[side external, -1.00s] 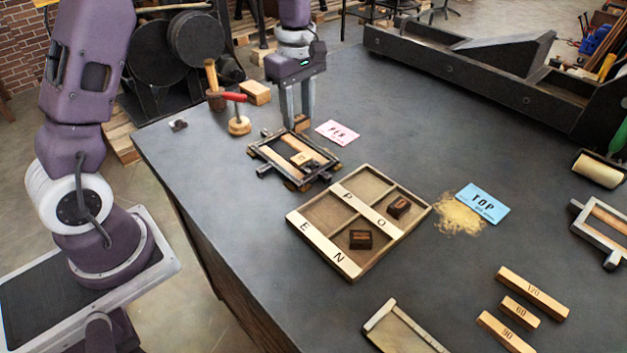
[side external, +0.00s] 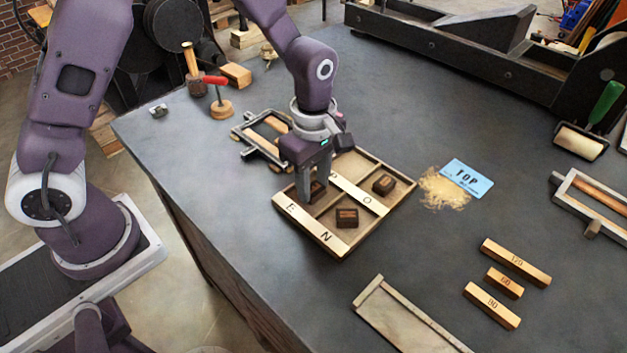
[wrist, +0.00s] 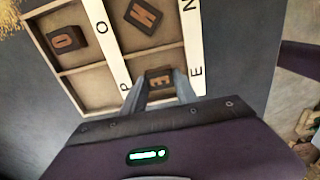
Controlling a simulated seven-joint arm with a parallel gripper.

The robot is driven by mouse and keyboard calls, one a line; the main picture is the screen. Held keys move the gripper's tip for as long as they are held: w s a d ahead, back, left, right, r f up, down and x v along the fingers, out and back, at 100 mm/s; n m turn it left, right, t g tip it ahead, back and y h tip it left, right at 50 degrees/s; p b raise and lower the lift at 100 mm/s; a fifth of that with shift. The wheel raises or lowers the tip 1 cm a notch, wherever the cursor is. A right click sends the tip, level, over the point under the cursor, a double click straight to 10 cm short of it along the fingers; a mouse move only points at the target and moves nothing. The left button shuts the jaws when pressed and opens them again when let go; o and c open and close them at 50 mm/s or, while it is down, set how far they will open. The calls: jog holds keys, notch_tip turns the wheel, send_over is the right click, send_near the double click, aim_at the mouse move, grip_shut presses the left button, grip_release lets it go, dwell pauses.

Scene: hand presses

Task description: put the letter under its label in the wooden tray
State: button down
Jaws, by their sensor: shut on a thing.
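My gripper (side external: 314,186) is shut on a dark letter block (side external: 318,190), whose face in the wrist view (wrist: 159,76) reads E. The block is inside the wooden tray (side external: 381,222), low in the compartment beside the E label (side external: 291,209). I cannot tell whether it touches the tray floor. My fingers partly cover it. An O block (side external: 383,184) lies in the compartment by the O label (side external: 367,199). Another dark block (side external: 346,217), its letter like N or H, lies tilted by the N label (side external: 326,236). The compartment by the P label (wrist: 124,87) looks empty.
A small metal frame (side external: 250,140) stands just behind the tray. Yellow powder (side external: 440,190) and a blue TOP card (side external: 467,177) lie to its right. Numbered wooden bars (side external: 515,262) and a flat wooden tray (side external: 400,325) are in front.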

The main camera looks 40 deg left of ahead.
aim_at(314, 188)
jog(key=c, duration=0.9)
grip_release()
jog(key=shift+c, duration=0.2)
notch_tip(314, 188, up, 12)
jog(key=f, duration=0.1)
jog(key=s+a+r+m+t, duration=0.2)
jog(key=s+a+r+m, duration=0.2)
jog(key=s+r+m, duration=0.5)
jog(key=s+a+r+m+t, duration=0.1)
jog(key=s+a+m+t, duration=0.2)
jog(key=s+m, duration=0.6)
jog(key=shift+s+a+t, duration=0.25)
jog(key=shift+s+t, duration=0.05)
jog(key=shift+s, duration=0.5)
jog(key=shift+r, duration=0.1)
